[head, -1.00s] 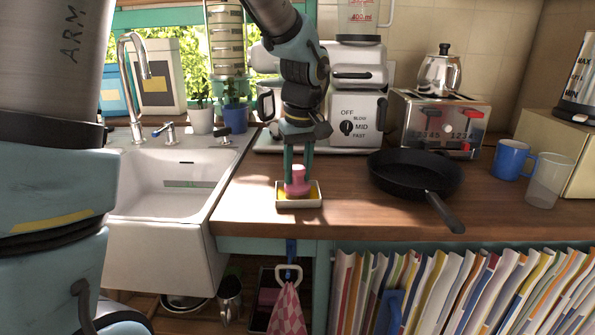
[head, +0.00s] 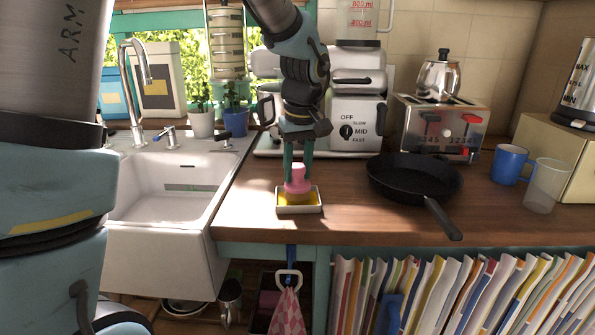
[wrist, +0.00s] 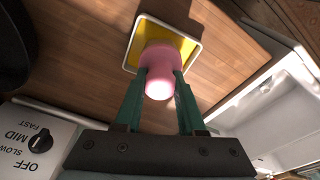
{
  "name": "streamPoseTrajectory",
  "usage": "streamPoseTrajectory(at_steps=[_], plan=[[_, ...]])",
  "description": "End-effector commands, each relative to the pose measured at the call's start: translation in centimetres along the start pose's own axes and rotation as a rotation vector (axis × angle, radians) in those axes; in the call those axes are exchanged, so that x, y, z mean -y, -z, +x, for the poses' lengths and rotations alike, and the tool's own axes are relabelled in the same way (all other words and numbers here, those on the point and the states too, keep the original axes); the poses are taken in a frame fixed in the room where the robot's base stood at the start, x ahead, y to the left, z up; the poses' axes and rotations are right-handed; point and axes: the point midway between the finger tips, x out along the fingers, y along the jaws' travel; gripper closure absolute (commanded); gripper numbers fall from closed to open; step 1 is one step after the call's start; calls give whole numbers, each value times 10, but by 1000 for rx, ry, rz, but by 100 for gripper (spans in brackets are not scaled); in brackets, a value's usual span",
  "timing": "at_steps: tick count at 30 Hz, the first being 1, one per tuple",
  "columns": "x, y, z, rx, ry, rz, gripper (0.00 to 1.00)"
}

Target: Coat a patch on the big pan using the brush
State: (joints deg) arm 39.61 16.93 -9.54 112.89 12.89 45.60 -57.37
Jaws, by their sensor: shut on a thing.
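My gripper (head: 298,178) points down over the counter, left of the pan, its green fingers shut on a pink brush (head: 297,187). The brush also shows in the wrist view (wrist: 158,68), between the fingertips. It stands upright over a small white-rimmed tray (head: 299,211) with a yellow filling. Its lower end is in or just over the yellow; I cannot tell whether it touches. The tray's rim also shows in the wrist view (wrist: 168,23). The big black pan (head: 413,175) lies flat on the counter to the right, its handle toward the front edge. I see no coated patch on it.
A white sink (head: 170,190) lies left of the tray. A white mixer (head: 358,105) and a toaster (head: 440,128) stand behind. A blue mug (head: 509,164) and a clear cup (head: 544,186) stand right of the pan. Bare wooden counter (head: 345,205) lies between tray and pan.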

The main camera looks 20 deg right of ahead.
Motion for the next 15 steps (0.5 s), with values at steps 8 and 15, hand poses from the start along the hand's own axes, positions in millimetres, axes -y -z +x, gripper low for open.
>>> streamPoseTrajectory(at_steps=[8,15], plan=[[0,4,-25,-2,-2,0,100],[0,7,-43,-2,-2,0,100]])
